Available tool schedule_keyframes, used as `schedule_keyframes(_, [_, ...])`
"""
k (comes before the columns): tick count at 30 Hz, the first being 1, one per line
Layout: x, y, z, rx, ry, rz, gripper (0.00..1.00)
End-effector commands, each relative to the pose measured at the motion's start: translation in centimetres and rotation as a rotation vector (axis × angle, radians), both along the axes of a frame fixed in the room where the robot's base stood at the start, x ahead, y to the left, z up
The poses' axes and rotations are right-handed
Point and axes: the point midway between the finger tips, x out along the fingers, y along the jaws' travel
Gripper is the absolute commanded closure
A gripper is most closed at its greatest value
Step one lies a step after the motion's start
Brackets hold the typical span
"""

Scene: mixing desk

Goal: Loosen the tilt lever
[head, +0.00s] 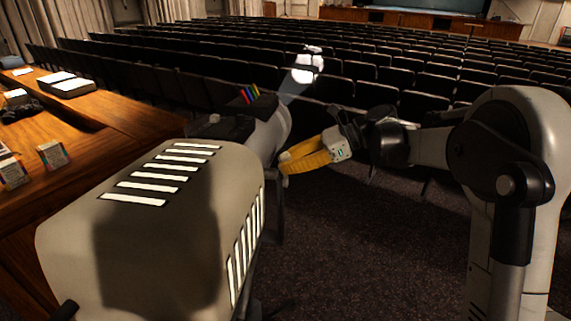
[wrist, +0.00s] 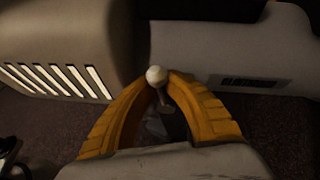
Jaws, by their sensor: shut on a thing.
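A large pale spotlight housing (head: 150,230) with glowing vent slots fills the lower left of the head view. Its narrower barrel (head: 268,132) points away toward the seats. In the wrist view the housing (wrist: 65,45) is at the left and the barrel (wrist: 235,45) at the upper right. The tilt lever (wrist: 157,76) shows as a pale round knob on a short stem. My gripper (wrist: 160,84) has its yellow fingertips closed around the stem just below the knob. In the head view my gripper (head: 284,163) is at the right side of the spotlight, and the lever is hidden there.
A wooden desk (head: 75,140) with papers and cards runs along the left. A small rack of coloured strips (head: 250,97) sits on top of the barrel. Rows of dark seats (head: 350,70) fill the back. Dark carpet (head: 350,240) lies open right of the spotlight.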

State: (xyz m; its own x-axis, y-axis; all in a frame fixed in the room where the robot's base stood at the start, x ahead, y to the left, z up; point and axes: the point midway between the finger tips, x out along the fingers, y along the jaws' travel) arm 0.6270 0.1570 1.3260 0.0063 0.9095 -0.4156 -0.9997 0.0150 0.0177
Motion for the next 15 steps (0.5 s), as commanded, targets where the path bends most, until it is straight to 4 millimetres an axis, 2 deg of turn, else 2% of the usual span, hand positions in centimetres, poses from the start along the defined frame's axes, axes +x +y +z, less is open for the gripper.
schedule_keyframes(1, [0.09,0.09,0.52,0.01,-0.001,-0.002,1.0])
schedule_keyframes(2, [0.09,0.09,0.52,0.01,-0.001,-0.002,0.81])
schedule_keyframes(3, [0.08,0.09,0.49,0.01,-0.001,-0.002,0.69])
schedule_keyframes(4, [0.07,0.08,0.47,0.009,-0.001,-0.002,0.6])
schedule_keyframes(5, [0.06,0.09,0.43,0.009,-0.001,-0.002,0.56])
schedule_keyframes(15, [0.03,-0.25,0.35,0.006,-0.001,-0.001,0.56])
